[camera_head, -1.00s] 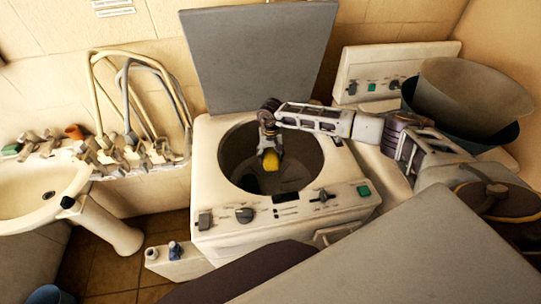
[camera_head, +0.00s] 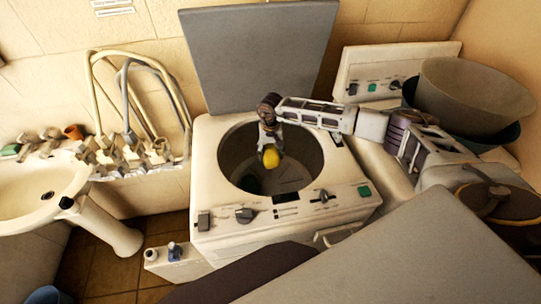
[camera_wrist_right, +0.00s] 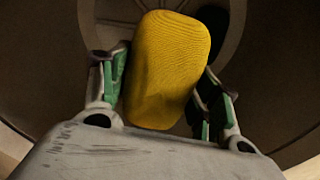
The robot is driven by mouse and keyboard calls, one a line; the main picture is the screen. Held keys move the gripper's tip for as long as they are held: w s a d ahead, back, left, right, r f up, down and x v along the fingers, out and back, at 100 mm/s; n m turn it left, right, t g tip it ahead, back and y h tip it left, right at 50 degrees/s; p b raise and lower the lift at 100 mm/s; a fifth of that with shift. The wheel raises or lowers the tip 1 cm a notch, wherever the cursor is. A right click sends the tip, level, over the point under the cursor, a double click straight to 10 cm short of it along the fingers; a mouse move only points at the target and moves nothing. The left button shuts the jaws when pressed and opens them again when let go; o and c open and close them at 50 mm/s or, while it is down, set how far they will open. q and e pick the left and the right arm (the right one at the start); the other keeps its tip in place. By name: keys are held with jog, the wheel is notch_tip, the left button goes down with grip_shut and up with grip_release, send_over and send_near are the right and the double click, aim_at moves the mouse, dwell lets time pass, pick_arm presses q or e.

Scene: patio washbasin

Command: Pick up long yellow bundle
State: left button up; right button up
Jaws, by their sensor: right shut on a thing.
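The long yellow bundle (camera_head: 271,158) is at the mouth of the washing machine's round drum opening in the head view. It fills the middle of the right wrist view (camera_wrist_right: 168,68) as a ribbed yellow block with rounded ends. My right gripper (camera_head: 269,149) points down over the drum and is shut on the bundle. In the right wrist view its green-padded fingers (camera_wrist_right: 165,95) sit on both sides of the bundle. The drum floor shows below the bundle. My left gripper is not in view.
The washing machine (camera_head: 207,180) has its grey lid (camera_head: 262,55) raised behind the opening. Front knobs line its panel. A washbasin (camera_head: 35,190) and hoses (camera_head: 125,90) are at left. Grey tubs (camera_head: 470,95) stand at right, and a grey surface (camera_head: 420,250) fills the lower right.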

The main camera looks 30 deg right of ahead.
aim_at(270, 149)
jog(key=shift+r, duration=1.05)
jog(key=shift+r, duration=0.15)
jog(key=shift+r, duration=1.85)
jog(key=shift+r, duration=0.15)
jog(key=shift+r, duration=1.1)
